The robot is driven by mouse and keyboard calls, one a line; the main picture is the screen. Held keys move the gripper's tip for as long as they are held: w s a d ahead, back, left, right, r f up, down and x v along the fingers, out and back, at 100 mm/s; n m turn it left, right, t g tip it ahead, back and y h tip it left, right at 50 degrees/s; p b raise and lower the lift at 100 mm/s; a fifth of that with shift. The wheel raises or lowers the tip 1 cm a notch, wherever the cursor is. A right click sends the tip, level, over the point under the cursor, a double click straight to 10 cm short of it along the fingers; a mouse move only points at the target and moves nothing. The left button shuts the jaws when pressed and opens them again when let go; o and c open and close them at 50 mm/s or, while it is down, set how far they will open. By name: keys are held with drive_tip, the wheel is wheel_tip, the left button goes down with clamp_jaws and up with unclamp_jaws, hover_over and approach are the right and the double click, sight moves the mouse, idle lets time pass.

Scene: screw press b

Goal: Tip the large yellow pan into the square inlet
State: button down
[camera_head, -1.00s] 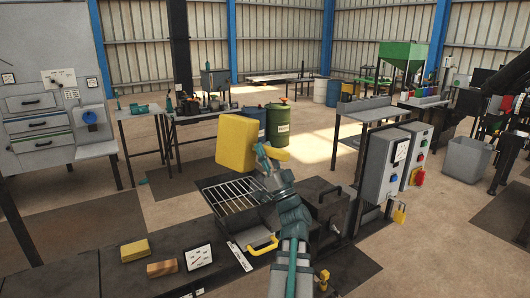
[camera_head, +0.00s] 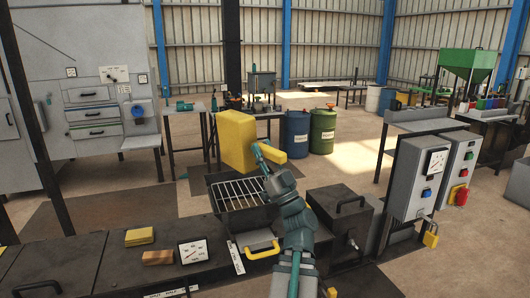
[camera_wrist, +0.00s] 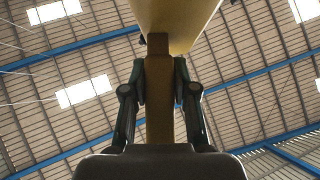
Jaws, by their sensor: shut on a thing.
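The large yellow pan (camera_head: 236,141) is held up above the square inlet, tilted onto its side so that a broad flat yellow face shows. My gripper (camera_head: 259,154) is shut on the pan's handle (camera_head: 272,153). In the wrist view, both fingers of my gripper (camera_wrist: 160,85) press on the yellow handle (camera_wrist: 159,115), with the pan body (camera_wrist: 176,18) beyond it. The square inlet (camera_head: 240,195) is an open dark box with a metal grate across its top, just below the pan. Whether anything is in the pan or falling from it cannot be seen.
A yellow handle (camera_head: 262,251) sits at the inlet's front. A dark box (camera_head: 340,215) and grey control boxes (camera_head: 418,177) stand to the right. A yellow block (camera_head: 140,237), a wooden block (camera_head: 158,257) and a gauge (camera_head: 193,251) are on the dark surface at left.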

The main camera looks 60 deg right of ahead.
drive_tip(key=n+y, duration=0.3)
drive_tip(key=shift+w+a+t, duration=0.25)
drive_tip(key=shift+a+t, duration=0.05)
drive_tip(key=shift+a, duration=0.1)
drive_tip(key=a+f+n+g+y+b, duration=0.1)
drive_tip(key=f+n+g+y+b, duration=0.2)
drive_tip(key=n, duration=0.4)
drive_tip(key=w+a+f+n+g+y+b, duration=0.1)
drive_tip(key=a+f+n+g+y+b, duration=0.1)
drive_tip(key=n+y, duration=0.4)
drive_tip(key=a+f+n+g+y+b, duration=0.1)
drive_tip(key=f+n+g+y+b, duration=0.3)
drive_tip(key=n, duration=0.5)
drive_tip(key=shift+w+a+n+g+b, duration=0.25)
drive_tip(key=shift+n+g+b, duration=0.15)
drive_tip(key=shift+g, duration=0.8)
drive_tip(key=shift+r, duration=0.1)
